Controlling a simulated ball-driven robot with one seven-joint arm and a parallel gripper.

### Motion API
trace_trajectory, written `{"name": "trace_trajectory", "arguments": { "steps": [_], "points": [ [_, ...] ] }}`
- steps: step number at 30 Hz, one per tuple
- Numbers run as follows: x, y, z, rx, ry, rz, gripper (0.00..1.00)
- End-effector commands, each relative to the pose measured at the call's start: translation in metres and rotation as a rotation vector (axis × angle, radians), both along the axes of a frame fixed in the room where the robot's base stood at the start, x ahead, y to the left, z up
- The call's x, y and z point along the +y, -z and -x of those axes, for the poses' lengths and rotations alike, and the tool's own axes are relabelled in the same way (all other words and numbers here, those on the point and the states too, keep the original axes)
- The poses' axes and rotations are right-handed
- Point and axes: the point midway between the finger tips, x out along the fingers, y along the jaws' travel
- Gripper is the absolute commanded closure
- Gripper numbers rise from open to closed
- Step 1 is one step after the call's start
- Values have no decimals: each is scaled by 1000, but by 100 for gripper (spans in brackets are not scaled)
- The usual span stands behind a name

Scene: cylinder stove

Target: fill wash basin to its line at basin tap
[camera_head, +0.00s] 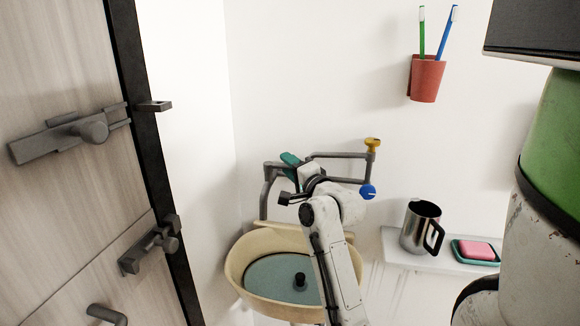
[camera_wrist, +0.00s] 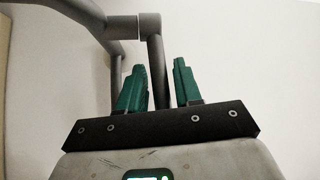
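The cream oval wash basin (camera_head: 240,279) stands low in the head view, partly hidden by my arm. Its inside shows a flat grey-blue surface (camera_head: 265,285) with a black plug-like knob (camera_head: 300,281); I cannot tell whether this is water, and no fill line shows. The grey basin tap pipes (camera_head: 335,155) run above it, with a yellow knob (camera_head: 373,144) and a blue knob (camera_head: 367,192) at the right. My gripper (camera_head: 290,166) is beside the pipes above the basin. In the wrist view its green fingers (camera_wrist: 159,85) stand apart, with a grey pipe (camera_wrist: 155,50) showing between or behind them; contact cannot be told.
A metal mug (camera_head: 416,226) and a pink soap on a teal dish (camera_head: 474,251) sit on a white shelf (camera_head: 410,260) at the right. A red cup (camera_head: 427,78) with toothbrushes hangs on the wall. A wooden door (camera_head: 60,190) with latches stands at the left.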

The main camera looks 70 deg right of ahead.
Motion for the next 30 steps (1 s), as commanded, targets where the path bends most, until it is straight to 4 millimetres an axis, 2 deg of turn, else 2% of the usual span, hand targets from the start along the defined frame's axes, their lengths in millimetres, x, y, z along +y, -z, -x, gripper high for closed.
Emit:
{"name": "trace_trajectory", "arguments": {
  "steps": [2, 10, 30],
  "points": [
    [0, 0, 0, 0, 0, 0, 74],
    [0, 0, 0, 0, 0, 0, 100],
    [2, -1, -1, 2, 25, -3, 100]
  ]
}}
